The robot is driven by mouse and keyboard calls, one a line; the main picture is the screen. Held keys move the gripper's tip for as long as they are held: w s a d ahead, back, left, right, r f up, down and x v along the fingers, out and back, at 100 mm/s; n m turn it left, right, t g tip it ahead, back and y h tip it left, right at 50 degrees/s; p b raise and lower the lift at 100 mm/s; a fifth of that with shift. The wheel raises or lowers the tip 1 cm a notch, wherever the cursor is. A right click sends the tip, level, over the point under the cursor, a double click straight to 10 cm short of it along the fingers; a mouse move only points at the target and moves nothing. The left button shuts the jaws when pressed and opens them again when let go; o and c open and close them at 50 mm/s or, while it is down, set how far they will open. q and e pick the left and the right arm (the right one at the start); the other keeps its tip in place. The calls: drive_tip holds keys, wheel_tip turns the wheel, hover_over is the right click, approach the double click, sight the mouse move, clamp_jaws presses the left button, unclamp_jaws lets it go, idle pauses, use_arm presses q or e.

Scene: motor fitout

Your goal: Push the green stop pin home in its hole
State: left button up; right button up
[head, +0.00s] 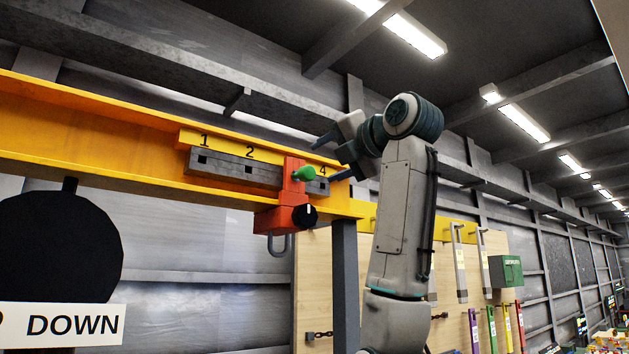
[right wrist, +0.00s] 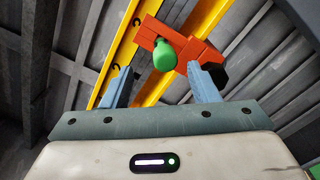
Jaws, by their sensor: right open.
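The green stop pin (head: 304,174) sticks out of the front of the red trolley block (head: 294,190) on the yellow beam (head: 80,125). Its rounded knob (right wrist: 166,54) also shows in the right wrist view, in front of the red block (right wrist: 190,55). My right gripper (head: 333,158) is open and empty, just right of the pin in the head view. In the right wrist view its two blue fingers (right wrist: 162,84) are spread, with the knob beyond and between their tips, apart from both. The pin's hole is hidden behind the knob. My left gripper is not in view.
A black knob (head: 304,215) and a hook (head: 279,245) are on the trolley's lower part. A DOWN sign (head: 70,324) and black disc (head: 60,245) stand at left.

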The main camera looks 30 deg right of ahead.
drive_tip(key=s, duration=0.2)
drive_tip(key=shift+s+d+b, duration=0.1)
drive_tip(key=shift+s+b, duration=0.2)
drive_tip(key=shift+b, duration=0.05)
